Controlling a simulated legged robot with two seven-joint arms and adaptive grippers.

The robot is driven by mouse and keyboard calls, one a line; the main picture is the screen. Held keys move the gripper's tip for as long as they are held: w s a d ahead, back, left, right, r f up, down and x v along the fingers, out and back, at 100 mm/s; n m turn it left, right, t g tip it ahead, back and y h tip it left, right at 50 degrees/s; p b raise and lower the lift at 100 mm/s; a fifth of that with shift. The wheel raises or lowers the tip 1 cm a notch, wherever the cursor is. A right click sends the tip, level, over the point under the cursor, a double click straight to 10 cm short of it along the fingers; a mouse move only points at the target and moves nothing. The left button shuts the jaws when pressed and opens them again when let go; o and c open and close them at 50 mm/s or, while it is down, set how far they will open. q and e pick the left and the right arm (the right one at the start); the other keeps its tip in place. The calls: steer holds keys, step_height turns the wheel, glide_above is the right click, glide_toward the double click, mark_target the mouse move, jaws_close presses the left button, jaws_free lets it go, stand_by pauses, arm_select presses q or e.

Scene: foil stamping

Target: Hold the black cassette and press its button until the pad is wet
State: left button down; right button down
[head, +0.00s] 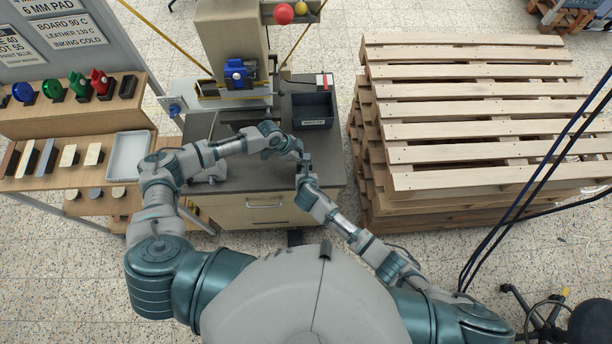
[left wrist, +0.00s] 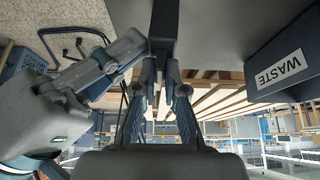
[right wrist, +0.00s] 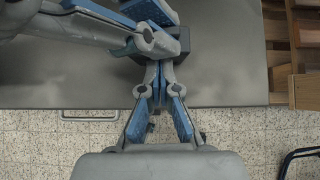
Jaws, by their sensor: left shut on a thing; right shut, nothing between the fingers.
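The black cassette (left wrist: 163,28) is a dark block held between the fingertips of my left gripper (left wrist: 160,72) in the left wrist view. It also shows as a dark block (right wrist: 183,42) in the right wrist view, partly hidden by fingers. My right gripper (right wrist: 159,68) is shut and empty, with its fingertips right at the cassette; I cannot tell if they touch it. In the head view my right gripper (head: 304,162) meets the left one over the front of the dark bench. The cassette's button and the pad cannot be made out.
The dark bench top (head: 240,176) lies under both grippers. A dark waste bin (head: 313,110) stands on it behind them. A stamping press (head: 235,45) stands at the back. A shelf with colored stamps (head: 75,118) is at left, stacked pallets (head: 470,120) at right.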

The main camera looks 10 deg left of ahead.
arm_select(q)
steer(key=shift+s+d+f, duration=0.25)
steer(key=shift+s, duration=0.25)
arm_select(e)
steer(key=shift+w+d+r, duration=0.1)
steer(key=shift+w+r, duration=0.05)
steer(key=shift+w, duration=0.05)
steer(key=shift+s, duration=0.4)
arm_select(q)
steer(key=shift+f, duration=0.1)
steer(key=shift+w+a, duration=0.15)
arm_select(e)
steer(key=s+f+v, duration=0.2)
steer(key=v, duration=1)
steer(key=shift+d, duration=0.25)
steer(key=shift+s, duration=0.1)
arm_select(q)
steer(key=c, duration=1.2)
jaws_free()
steer(key=shift+w, duration=0.1)
steer(key=shift+r, duration=0.2)
arm_select(e)
steer(key=shift+a, duration=0.1)
